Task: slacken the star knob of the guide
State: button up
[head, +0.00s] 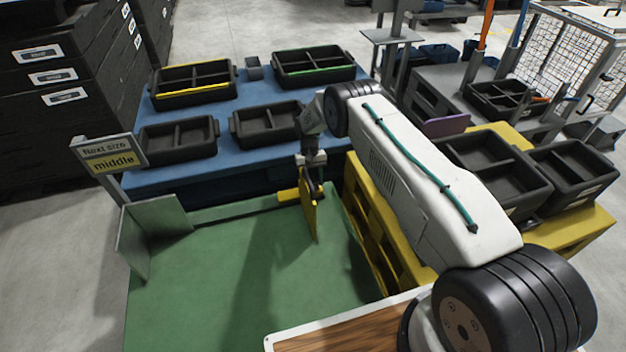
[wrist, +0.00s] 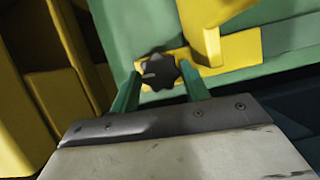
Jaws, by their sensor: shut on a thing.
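The star knob (wrist: 158,72) is dark and lobed, and in the wrist view it sits between the two green fingers of my gripper (wrist: 160,85). The fingers close on it from both sides. It is at the yellow guide's base block (wrist: 240,50), beside the upright yellow plate. In the head view the yellow guide (head: 308,212) stands at the far right of the green table (head: 200,270), and my gripper (head: 315,185) reaches down to it from above. The knob is hidden behind my gripper in the head view.
A blue table (head: 230,165) with several black trays lies behind the green one. A yellow pallet stand (head: 375,235) adjoins at right, with black crates. A "Next size middle" sign (head: 110,155) and grey-green corner plates (head: 135,240) stand at left. The green surface is mostly clear.

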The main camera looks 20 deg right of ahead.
jog(key=shift+w+a+n, duration=0.1)
jog(key=shift+n, duration=0.5)
jog(key=shift+h, duration=0.3)
jog(key=o, duration=1)
jog(key=v, duration=0.7)
jog(key=shift+r, duration=0.45)
jog(key=shift+w, duration=0.1)
